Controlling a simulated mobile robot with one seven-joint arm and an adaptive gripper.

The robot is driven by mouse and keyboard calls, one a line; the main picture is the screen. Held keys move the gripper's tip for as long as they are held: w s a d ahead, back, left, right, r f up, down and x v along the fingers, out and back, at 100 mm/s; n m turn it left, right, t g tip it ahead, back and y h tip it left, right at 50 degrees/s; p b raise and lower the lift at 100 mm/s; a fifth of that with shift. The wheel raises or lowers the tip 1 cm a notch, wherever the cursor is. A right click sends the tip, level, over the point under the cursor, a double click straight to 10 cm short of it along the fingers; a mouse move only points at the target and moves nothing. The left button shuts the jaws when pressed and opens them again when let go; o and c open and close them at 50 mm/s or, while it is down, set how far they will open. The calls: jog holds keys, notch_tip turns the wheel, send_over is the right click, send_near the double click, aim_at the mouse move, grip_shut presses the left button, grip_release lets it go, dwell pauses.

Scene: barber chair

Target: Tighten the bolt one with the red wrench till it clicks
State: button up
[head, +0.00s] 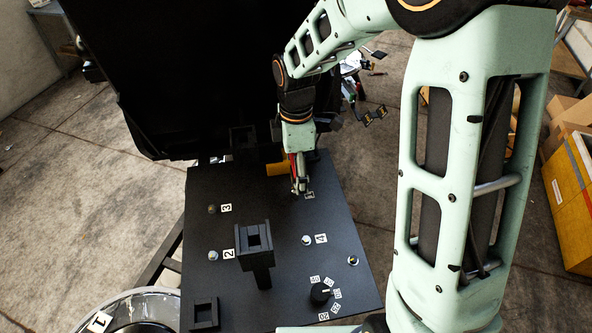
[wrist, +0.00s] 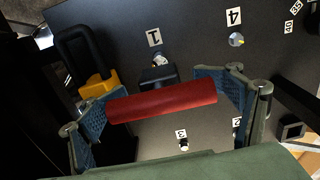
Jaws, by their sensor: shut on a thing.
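My gripper (head: 299,186) is over the far right part of the black panel (head: 240,215). It is shut on the red wrench (wrist: 162,101), whose red handle spans between the blue finger pads in the wrist view. A sliver of red also shows by the fingers in the head view. Bolt one (wrist: 160,59) stands beside the label "1" (wrist: 153,37). A black block (wrist: 158,77) lies between the bolt and the red handle; whether it is the wrench's head or touches the bolt, I cannot tell. In the head view the gripper hides bolt one.
Bolts stand by labels 2 (head: 212,256), 3 (head: 211,209) and 4 (head: 306,240). A black post (head: 256,262) rises mid-panel, with a numbered dial (head: 320,293) near the front right. A yellow piece with a black loop (wrist: 98,86) is left of bolt one in the wrist view.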

jog(key=m+b, duration=0.1)
jog(key=m, duration=0.3)
jog(key=shift+m, duration=0.3)
jog(key=shift+m, duration=0.5)
jog(key=m+b, duration=0.1)
jog(key=m, duration=0.2)
jog(key=shift+m, duration=0.3)
jog(key=shift+m, duration=0.9)
jog(key=n, duration=0.3)
jog(key=shift+r+n+p, duration=0.1)
jog(key=shift+n+p, duration=0.2)
jog(key=shift+p, duration=0.05)
jog(key=shift+r+p, duration=1.9)
jog(key=shift+r, duration=0.6)
